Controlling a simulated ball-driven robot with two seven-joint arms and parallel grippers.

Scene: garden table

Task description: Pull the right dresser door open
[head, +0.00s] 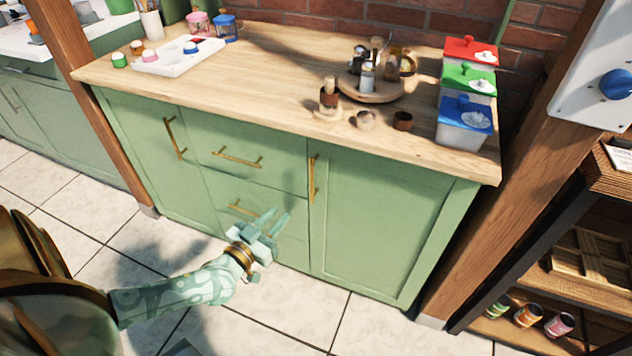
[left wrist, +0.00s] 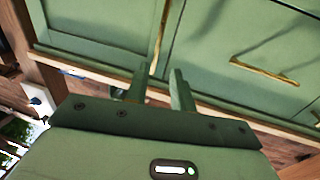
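The green dresser's right door (head: 380,225) is shut, flush with the front. Its upright brass handle (head: 313,178) sits near the door's left edge. My left gripper (head: 279,217) is open and empty, in front of the lower drawer, left of and below that handle, and apart from it. In the left wrist view, which looks upside down, the two fingers (left wrist: 160,82) are spread with nothing between them. The right door (left wrist: 100,25) is at the upper left there, with its handle (left wrist: 161,38) beyond the fingertips. My right gripper is in neither view.
The upper drawer handle (head: 237,158), lower drawer handle (head: 245,210) and left door handle (head: 175,138) stick out nearby. The worktop (head: 270,85) carries a tray (head: 175,62), a round board of bottles and lidded boxes. Tiled floor (head: 300,308) lies open in front. A wooden shelf (head: 590,265) stands at the right.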

